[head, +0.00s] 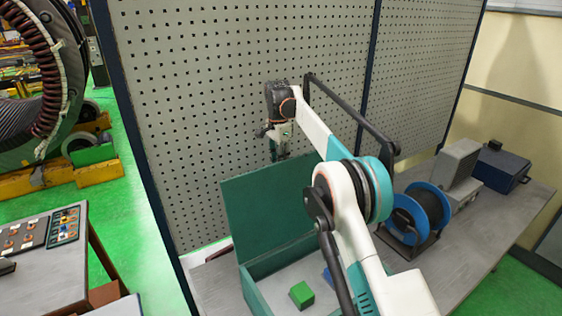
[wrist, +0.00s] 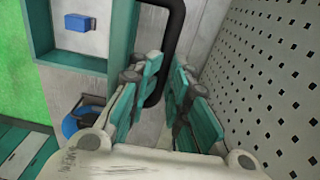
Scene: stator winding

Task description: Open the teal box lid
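The teal box (head: 262,296) stands on the grey bench. Its lid (head: 262,208) is raised and stands steeply upright along the back side, so the inside shows. My gripper (head: 281,152) hangs just above and behind the lid's top edge, in front of the pegboard. In the wrist view my gripper's two teal-padded fingers (wrist: 163,88) are apart, with no lid between them. The box wall (wrist: 45,30) shows at the upper left there. Whether a finger touches the lid cannot be told. My arm hides the box's right side.
A green block (head: 301,295) and a blue block (wrist: 81,22) lie in the box. A pegboard (head: 230,100) rises close behind my gripper. A blue cable reel (head: 424,207), a grey case (head: 455,165) and a dark blue box (head: 501,167) stand to the right.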

